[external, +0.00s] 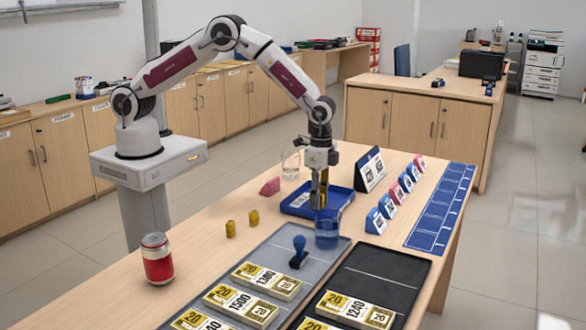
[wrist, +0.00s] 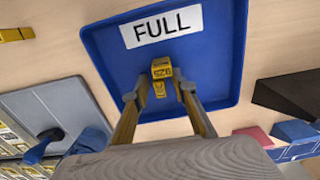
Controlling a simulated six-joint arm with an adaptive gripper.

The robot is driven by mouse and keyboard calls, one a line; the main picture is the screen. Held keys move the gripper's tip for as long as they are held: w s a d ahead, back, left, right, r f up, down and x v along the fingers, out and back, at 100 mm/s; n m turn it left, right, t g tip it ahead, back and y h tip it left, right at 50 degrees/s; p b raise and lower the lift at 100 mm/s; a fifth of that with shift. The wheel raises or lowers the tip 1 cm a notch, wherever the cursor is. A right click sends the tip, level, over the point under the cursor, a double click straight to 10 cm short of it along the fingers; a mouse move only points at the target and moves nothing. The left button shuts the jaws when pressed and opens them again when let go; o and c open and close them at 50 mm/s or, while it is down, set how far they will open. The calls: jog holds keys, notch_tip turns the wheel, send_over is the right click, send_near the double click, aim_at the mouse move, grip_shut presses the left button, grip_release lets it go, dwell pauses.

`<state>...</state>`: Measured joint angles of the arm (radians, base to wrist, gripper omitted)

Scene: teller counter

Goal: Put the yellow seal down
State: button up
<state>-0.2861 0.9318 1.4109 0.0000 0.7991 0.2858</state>
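A yellow seal marked 925 (wrist: 161,72) shows in the wrist view between the tips of my gripper (wrist: 162,88), over the floor of the blue tray labelled FULL (wrist: 215,50). A narrow strip of blue shows on each side of the seal, so the fingers look parted around it. Whether it rests on the tray floor is hard to tell. In the external view my gripper (external: 319,200) points down at the blue tray (external: 345,192); the seal there cannot be told apart from the yellowish fingers.
A blue cup (external: 327,229) stands close in front of the tray. Two yellow seals (external: 230,229) (external: 254,217) stand to the left, with a pink block (external: 270,186) and clear glass (external: 290,164) behind. A blue stamp (external: 299,252) stands on the grey tray (external: 268,252). Label stands (external: 371,170) are right.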

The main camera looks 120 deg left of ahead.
jog(key=shift+r, duration=0.15)
jog(key=shift+r, duration=3.7)
jog(key=shift+r, duration=0.15)
jog(key=shift+d+r, duration=0.1)
jog(key=shift+r, duration=0.15)
jog(key=s+d+r+t, duration=0.1)
jog(key=s+d+r, duration=0.25)
jog(key=r, duration=0.35)
jog(key=s+d+r+t, duration=0.1)
jog(key=s+d+r, duration=0.2)
jog(key=s+r, duration=0.3)
jog(key=s+d+r+t, duration=0.1)
jog(key=s+d+r, duration=0.3)
jog(key=r, duration=0.4)
jog(key=s+d+r+t, duration=0.1)
jog(key=s+d, duration=0.2)
jog(key=s, duration=0.8)
jog(key=s+d+r+t, duration=0.1)
jog(key=s+d+r, duration=0.1)
jog(key=s, duration=0.9)
jog(key=shift+s+d+t, duration=0.2)
jog(key=shift+d+t, duration=0.1)
jog(key=shift+d, duration=0.4)
